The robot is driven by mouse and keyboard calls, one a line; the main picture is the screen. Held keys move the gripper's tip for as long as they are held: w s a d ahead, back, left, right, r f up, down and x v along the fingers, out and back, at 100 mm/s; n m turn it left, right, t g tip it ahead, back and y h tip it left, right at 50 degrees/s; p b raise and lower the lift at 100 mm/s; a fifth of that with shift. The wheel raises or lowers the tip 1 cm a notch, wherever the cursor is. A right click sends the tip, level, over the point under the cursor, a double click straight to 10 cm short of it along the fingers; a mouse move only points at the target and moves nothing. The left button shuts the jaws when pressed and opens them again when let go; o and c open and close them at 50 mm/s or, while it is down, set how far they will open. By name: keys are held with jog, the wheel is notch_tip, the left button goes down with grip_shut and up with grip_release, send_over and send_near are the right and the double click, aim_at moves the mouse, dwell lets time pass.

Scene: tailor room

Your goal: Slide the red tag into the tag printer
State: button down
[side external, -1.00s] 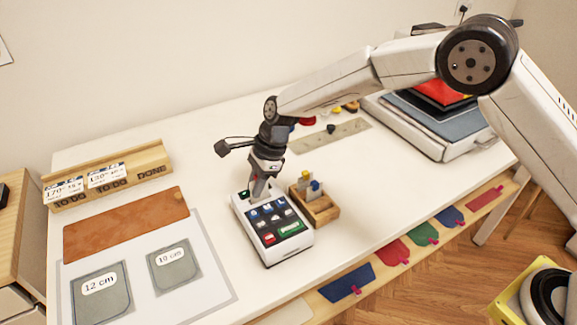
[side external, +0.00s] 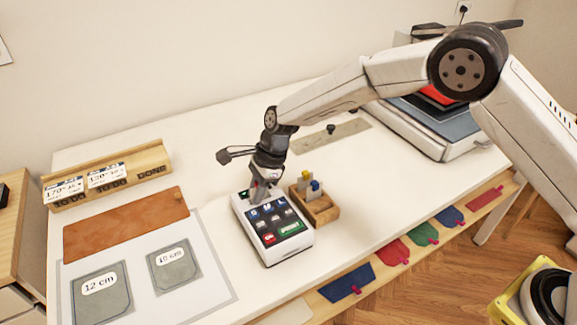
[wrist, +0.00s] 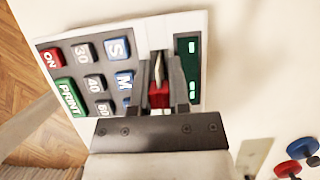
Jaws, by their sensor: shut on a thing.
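The tag printer (side external: 291,246) is a white box with a dark keypad on the table. It also shows in the wrist view (wrist: 203,25), with size keys, a green PRINT key and a screen with green marks. My gripper (side external: 256,196) is pointed down over the printer's back end, beside the screen. In the wrist view my gripper (wrist: 160,100) is shut on the red tag (wrist: 158,97), over the strip between keys and screen. The tag's lower end and how far it sits in the printer cannot be made out.
A wooden holder (side external: 321,216) with yellow and blue tags stands close right of the printer. A leather strip (side external: 125,223) and a mat with two grey pieces lie left. A ruler (side external: 345,133) lies behind. Red and blue knobs (wrist: 302,148) show at the wrist view's edge.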

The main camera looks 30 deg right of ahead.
jog(key=c, duration=0.5)
grip_release()
jog(key=shift+r, duration=0.65)
notch_tip(320, 180, up, 6)
jog(key=shift+s+d+r, duration=0.1)
jog(key=shift+d, duration=0.05)
jog(key=s+d+r, duration=0.1)
jog(key=s+d, duration=0.6)
jog(key=s, duration=0.3)
jog(key=s+d+r, duration=0.2)
jog(key=s+d, duration=0.6)
jog(key=s, duration=0.3)
jog(key=shift+s+d+r, duration=0.2)
